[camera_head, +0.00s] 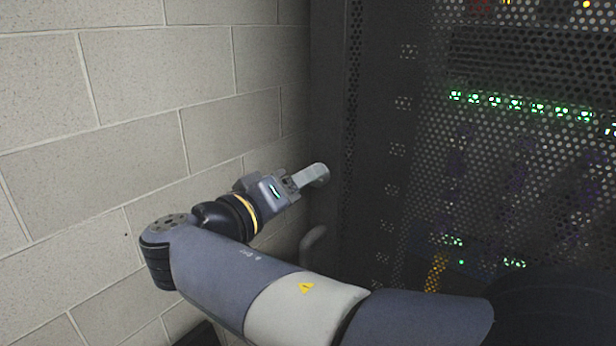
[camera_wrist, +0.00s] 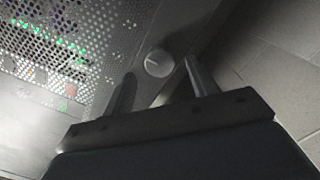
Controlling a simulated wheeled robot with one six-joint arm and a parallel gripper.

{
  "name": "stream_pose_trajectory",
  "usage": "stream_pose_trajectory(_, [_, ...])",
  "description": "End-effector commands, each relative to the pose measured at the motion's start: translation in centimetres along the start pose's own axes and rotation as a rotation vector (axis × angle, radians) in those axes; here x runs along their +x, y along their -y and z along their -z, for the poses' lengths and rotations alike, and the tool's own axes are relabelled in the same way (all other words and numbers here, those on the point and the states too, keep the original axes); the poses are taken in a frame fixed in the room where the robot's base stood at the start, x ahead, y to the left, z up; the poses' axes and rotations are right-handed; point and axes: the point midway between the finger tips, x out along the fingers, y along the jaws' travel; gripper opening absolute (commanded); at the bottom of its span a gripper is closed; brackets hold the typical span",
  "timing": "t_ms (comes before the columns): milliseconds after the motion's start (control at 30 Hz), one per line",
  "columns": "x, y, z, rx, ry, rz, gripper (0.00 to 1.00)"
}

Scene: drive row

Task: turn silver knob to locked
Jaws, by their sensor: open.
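The silver knob (camera_wrist: 158,63) is a round, pale disc with a faint line on its face, on the dark rack front in the wrist view. My gripper (camera_wrist: 160,69) is open, with one finger on each side of the knob's place in the picture. The knob appears at or just beyond the fingertips, and I cannot tell whether they touch it. In the head view my gripper (camera_head: 310,177) reaches to the left edge of the rack, and I cannot make out the knob apart from it. Any lock markings are too small to read.
The perforated rack door (camera_head: 400,150) with green lights fills the right side. A pale block wall (camera_head: 120,120) stands close on the left. A grey curved handle (camera_head: 312,240) shows below my gripper. My own arm crosses the lower part of the head view.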

Motion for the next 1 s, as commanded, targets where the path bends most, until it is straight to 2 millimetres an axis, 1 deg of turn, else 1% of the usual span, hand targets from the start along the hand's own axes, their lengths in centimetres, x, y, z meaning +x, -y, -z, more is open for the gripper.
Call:
stream_pose_trajectory(33, [0.8, -0.1, 0.0, 0.000, 0.003, -0.003, 0.56])
stream_pose_trajectory(200, [2.2, 0.0, 0.0, -0.001, 0.001, -0.001, 0.56])
stream_pose_trajectory(333, [2.6, 0.0, 0.0, -0.001, 0.000, 0.001, 0.56])
stream_pose_trajectory(567, [2.6, 0.1, 0.0, -0.001, 0.000, 0.001, 0.56])
stream_pose_trajectory(1000, [2.6, 0.1, 0.0, -0.001, 0.000, 0.001, 0.20])
